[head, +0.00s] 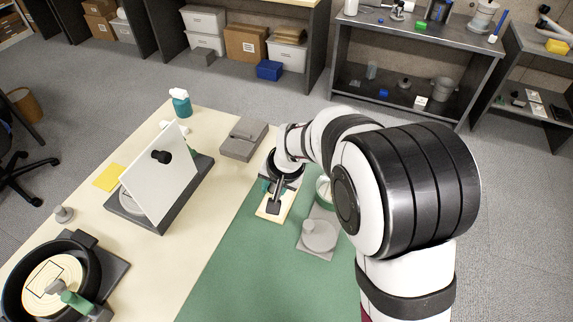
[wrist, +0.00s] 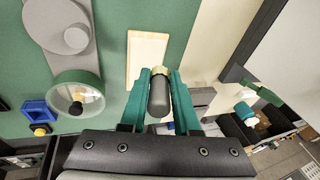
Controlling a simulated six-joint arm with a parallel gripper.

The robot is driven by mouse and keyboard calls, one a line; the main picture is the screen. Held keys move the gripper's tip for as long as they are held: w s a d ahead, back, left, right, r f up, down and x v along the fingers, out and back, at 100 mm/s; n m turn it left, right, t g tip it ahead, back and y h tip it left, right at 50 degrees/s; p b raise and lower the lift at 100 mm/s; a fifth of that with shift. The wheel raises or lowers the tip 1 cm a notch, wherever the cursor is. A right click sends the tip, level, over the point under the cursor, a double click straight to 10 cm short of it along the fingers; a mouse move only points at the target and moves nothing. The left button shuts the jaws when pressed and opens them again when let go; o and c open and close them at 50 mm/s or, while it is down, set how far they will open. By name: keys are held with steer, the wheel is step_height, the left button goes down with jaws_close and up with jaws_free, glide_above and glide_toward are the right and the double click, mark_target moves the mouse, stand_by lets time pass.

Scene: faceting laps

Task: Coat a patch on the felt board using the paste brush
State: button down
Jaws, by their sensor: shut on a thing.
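A pale board with a light wooden edge, which I take as the felt board, lies on the green mat below my gripper. It shows in the wrist view (wrist: 147,50) and in the head view (head: 265,215); no coated patch shows in the wrist view. My gripper (wrist: 160,74), with teal fingers, is shut on the paste brush (wrist: 159,98), whose dark handle and brass ferrule show between the fingers. In the head view my gripper (head: 276,188) is over the board's far end. The bristles are hidden, so I cannot tell whether they touch the board.
A green-rimmed round pot (wrist: 77,92) stands beside the board, next to a grey block with a round knob (head: 320,236). A grey box (head: 244,140) and an upright white panel (head: 160,175) stand left. The green mat (head: 235,270) is clear in front.

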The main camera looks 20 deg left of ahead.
steer(key=shift+f, duration=1)
